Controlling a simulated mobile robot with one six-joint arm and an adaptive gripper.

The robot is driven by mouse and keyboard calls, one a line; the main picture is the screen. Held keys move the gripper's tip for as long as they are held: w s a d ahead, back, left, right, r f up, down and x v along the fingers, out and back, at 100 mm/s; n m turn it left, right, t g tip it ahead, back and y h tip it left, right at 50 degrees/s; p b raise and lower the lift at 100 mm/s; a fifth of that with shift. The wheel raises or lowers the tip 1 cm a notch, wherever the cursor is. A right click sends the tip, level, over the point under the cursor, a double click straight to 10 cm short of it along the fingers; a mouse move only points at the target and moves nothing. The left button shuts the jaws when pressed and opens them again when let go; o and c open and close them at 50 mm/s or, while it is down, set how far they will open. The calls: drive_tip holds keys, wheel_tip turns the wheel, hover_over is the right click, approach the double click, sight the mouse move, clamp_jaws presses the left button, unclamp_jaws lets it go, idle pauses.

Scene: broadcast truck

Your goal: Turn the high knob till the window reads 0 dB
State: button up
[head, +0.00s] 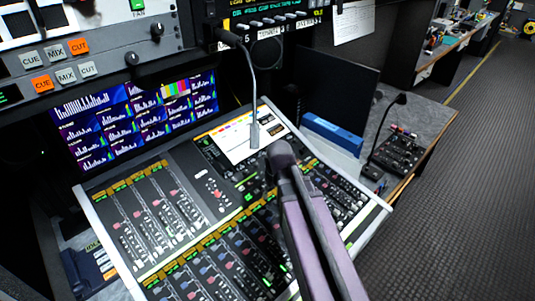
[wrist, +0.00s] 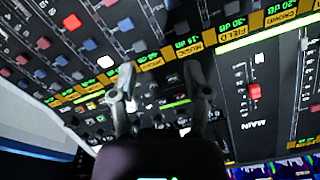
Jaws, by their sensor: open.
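The mixing console (head: 92,207) fills the lower middle of the head view, with rows of faders, coloured buttons and small lit windows. My arm reaches over it, and its end with my gripper (head: 280,152) is above the upper middle of the console; the fingertips are hard to make out there. In the wrist view my gripper (wrist: 158,75) is open, its two fingers apart with nothing held between them. Small dark knobs (wrist: 184,121) and a green window (wrist: 174,103) show between and behind the fingers. I cannot tell which knob is the high knob, nor read that window.
A thin gooseneck microphone (head: 252,90) hangs over the console's screen (head: 232,138). A fader bank marked MAIN (wrist: 255,92) and dB strips (wrist: 235,40) lie close to the fingers. Monitors (head: 135,120) stand behind; a side desk (head: 425,112) is at right, with open floor beyond.

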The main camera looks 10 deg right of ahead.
drive_tip(key=w+d+r+n+t+p, duration=0.1)
drive_tip(key=w+d+r+p, duration=0.1)
drive_tip(key=w, duration=0.4)
drive_tip(key=w+d+r+n+t+y+p, duration=0.1)
drive_tip(key=w+d+r+n+p, duration=0.1)
drive_tip(key=w, duration=0.4)
drive_tip(key=w+d+r+n+t+p, duration=0.1)
drive_tip(key=w+d+r+p, duration=0.1)
drive_tip(key=w+r, duration=0.2)
drive_tip(key=shift+w+d+r, duration=0.25)
drive_tip(key=shift+w+r, duration=0.05)
drive_tip(key=shift+w, duration=0.8)
drive_tip(key=shift+f, duration=0.2)
drive_tip(key=b+x, duration=0.8)
drive_tip(key=x, duration=0.1)
drive_tip(key=b+x, duration=0.4)
drive_tip(key=shift+a+f+b, duration=0.15)
drive_tip(key=shift+a+b, duration=0.15)
drive_tip(key=shift+a, duration=0.05)
clamp_jaws()
